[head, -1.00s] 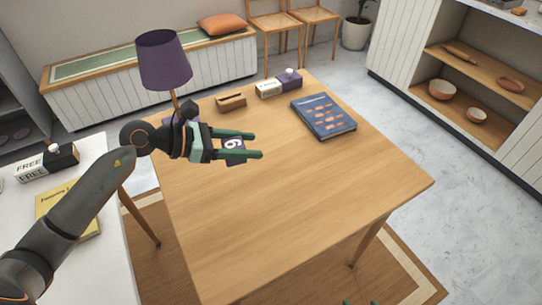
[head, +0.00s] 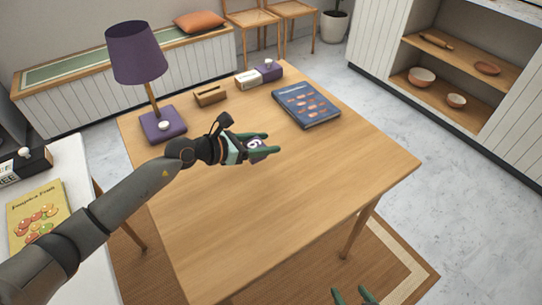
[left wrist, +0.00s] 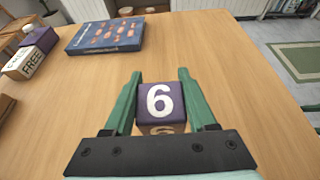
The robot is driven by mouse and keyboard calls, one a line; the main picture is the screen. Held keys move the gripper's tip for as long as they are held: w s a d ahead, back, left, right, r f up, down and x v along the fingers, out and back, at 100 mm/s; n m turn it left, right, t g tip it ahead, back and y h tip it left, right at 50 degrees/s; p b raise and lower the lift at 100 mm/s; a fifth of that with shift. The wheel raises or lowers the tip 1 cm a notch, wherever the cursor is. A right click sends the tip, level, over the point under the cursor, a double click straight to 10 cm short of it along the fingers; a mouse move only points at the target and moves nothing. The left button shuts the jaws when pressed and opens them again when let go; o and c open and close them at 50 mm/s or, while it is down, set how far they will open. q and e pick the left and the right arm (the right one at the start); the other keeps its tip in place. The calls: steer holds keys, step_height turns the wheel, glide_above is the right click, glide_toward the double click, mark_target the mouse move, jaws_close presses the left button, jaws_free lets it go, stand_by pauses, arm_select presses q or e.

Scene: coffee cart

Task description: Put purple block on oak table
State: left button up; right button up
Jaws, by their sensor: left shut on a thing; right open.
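The block (head: 255,144) is partly hidden by the fingers in the head view. It is over the oak table (head: 290,205), and I cannot tell whether it touches the top. My right gripper (head: 355,296) is open and empty at the bottom edge of the head view, beyond the table's front side.
On the table stand a purple lamp (head: 138,55), a small wooden block-like holder (head: 210,95), a white and purple box (head: 258,75) and a blue book (head: 306,108). A white table (head: 70,165) with a yellow book (head: 36,212) is at left. The table's middle and front are clear.

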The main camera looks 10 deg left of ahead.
mark_target(271, 166)
arm_select(q)
steer(key=shift+w+d+f, duration=0.15)
steer(key=shift+d+f, duration=0.6)
steer(key=shift+f, duration=0.1)
steer(key=f, duration=0.2)
steer(key=f+b, duration=0.1)
steer(key=shift+d+f+b, duration=0.2)
steer(key=shift+f+b, duration=0.1)
steer(key=shift+f, duration=0.1)
steer(key=shift+r, duration=0.1)
steer(key=o, duration=1.4)
steer(key=shift+c, duration=0.2)
